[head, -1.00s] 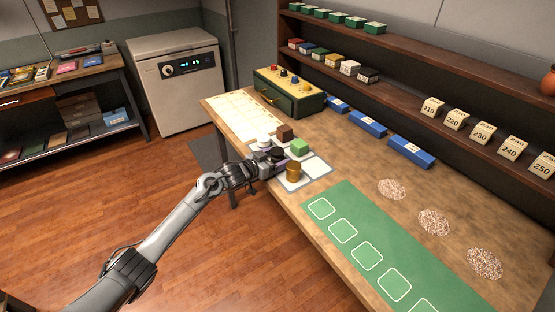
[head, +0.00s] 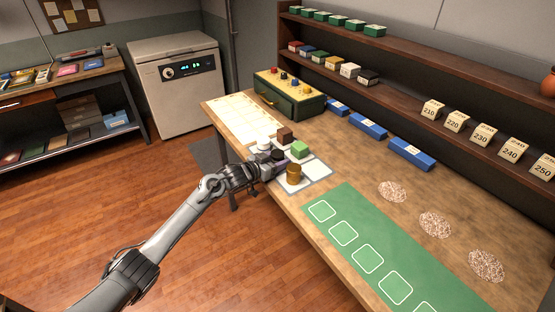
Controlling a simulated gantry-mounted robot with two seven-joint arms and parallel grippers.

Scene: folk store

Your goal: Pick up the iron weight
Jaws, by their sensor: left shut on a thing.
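My left gripper (head: 277,161) reaches over the near edge of the workbench, at the white-squared mat (head: 317,167). It is shut on a dark, rounded piece, likely the iron weight (head: 279,154), mostly hidden by the fingers. A brass-coloured cylinder (head: 294,174) stands on the mat just right of the gripper. A green block (head: 300,149) and a brown block (head: 285,135) stand behind it. A white piece (head: 263,143) stands to the left of it. I cannot tell whether the dark piece is clear of the mat. My right gripper is out of view.
A green box with coloured knobs (head: 289,103) stands at the back left of the bench (head: 345,150). Blue boxes (head: 367,126) line the shelf's foot. A green mat with outlined squares (head: 385,245) and speckled round patches (head: 435,224) lie to the right.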

